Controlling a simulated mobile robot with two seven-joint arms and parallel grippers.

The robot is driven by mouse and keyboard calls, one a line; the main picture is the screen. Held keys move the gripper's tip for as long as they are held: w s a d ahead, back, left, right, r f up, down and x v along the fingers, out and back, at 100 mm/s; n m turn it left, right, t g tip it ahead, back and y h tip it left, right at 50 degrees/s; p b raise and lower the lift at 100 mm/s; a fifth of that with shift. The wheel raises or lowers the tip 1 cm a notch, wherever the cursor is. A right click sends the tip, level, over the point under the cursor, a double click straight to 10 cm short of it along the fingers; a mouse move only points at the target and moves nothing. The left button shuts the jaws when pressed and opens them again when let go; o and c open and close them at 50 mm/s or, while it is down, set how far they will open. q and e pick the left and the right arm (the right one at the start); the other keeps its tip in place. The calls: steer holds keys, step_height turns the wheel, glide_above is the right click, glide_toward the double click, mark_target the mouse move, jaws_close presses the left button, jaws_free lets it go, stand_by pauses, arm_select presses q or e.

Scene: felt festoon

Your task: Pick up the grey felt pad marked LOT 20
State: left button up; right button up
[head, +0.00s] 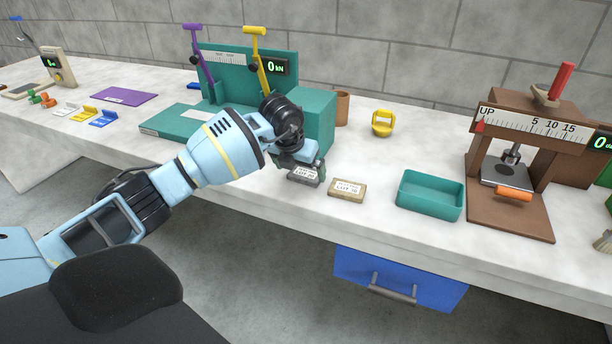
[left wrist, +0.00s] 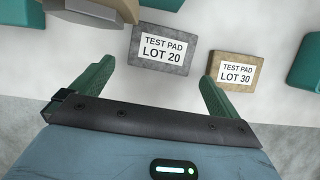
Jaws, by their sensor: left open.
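The grey felt pad marked LOT 20 (head: 304,178) lies flat on the worktop near its front edge. In the left wrist view the grey pad (left wrist: 146,62) shows its white label, "TEST PAD LOT 20". My left gripper (head: 297,163) is just over the pad in the head view and partly hides it. In the left wrist view the open fingers (left wrist: 157,72) are empty, with the grey pad between and beyond their tips. I cannot tell whether they touch it. A tan pad marked LOT 30 (head: 347,189) lies to the right, close to the right finger. My right gripper is not in view.
A teal press (head: 312,123) stands behind the left gripper. A teal tray (head: 430,194) and a brown press (head: 508,215) stand to the right. A yellow ring-handled item (head: 382,122) is further back. Bare worktop lies between the tan pad and the tray.

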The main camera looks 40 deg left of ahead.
mark_target(304, 176)
arm_select(q)
steer(key=shift+w+x, duration=0.25)
steer(key=shift+x, duration=1.4)
steer(key=shift+r, duration=0.1)
steer(key=c, duration=0.9)
steer(key=shift+r, duration=1.6)
steer(key=shift+s+d+r, duration=0.1)
steer(key=shift+s+r, duration=0.1)
steer(key=s+d+r, duration=0.1)
steer(key=s+d, duration=0.7)
steer(key=s, duration=0.5)
steer(key=shift+d+r+b, duration=0.2)
steer(key=shift+b, duration=0.2)
